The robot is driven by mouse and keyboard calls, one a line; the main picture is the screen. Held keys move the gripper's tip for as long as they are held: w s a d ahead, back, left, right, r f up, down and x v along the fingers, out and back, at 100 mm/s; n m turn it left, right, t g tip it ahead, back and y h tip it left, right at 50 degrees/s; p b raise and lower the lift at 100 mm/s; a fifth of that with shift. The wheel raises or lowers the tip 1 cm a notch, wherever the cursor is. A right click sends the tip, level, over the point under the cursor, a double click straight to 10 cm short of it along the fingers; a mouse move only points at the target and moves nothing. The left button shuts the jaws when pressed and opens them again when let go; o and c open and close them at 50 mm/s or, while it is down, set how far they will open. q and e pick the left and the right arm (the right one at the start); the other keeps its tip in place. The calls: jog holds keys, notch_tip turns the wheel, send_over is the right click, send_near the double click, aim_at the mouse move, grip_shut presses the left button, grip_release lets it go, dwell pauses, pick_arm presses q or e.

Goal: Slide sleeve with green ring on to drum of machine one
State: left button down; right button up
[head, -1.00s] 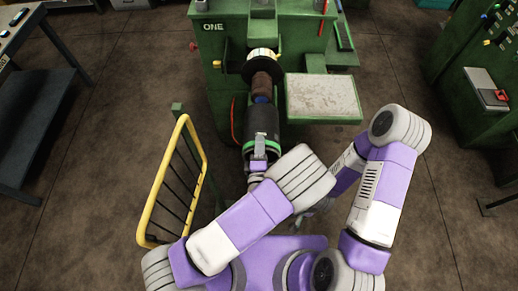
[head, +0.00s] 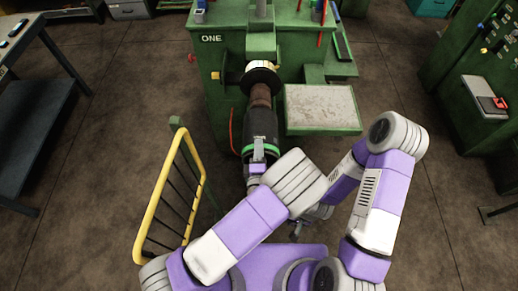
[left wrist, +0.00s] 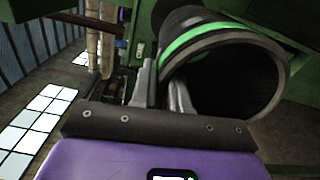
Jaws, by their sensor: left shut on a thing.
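The sleeve (head: 262,126) is a black tube with a green ring near its near end. It lies lengthwise in line with the brown drum (head: 261,94) of the green machine marked ONE (head: 230,60). The sleeve's far end meets or overlaps the drum's near end in the head view; how deep cannot be seen. My left gripper (head: 259,150) is shut on the sleeve's near rim. In the left wrist view, the gripper fingers (left wrist: 163,88) pinch the wall of the sleeve (left wrist: 270,55) beside its dark open mouth. My right gripper (head: 318,212) is mostly hidden behind my arms.
A yellow guard rail (head: 160,195) stands left of my left arm. A worn grey tray (head: 320,108) juts from the machine, right of the drum. A dark bench (head: 40,120) is at far left. Another green machine (head: 470,80) stands at right. Floor between is clear.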

aim_at(259, 132)
pick_arm(q)
jog(key=shift+w+a, duration=0.15)
jog(key=shift+w, duration=3)
pick_arm(e)
jog(key=shift+r, duration=0.25)
pick_arm(q)
jog(key=shift+w+r, duration=0.1)
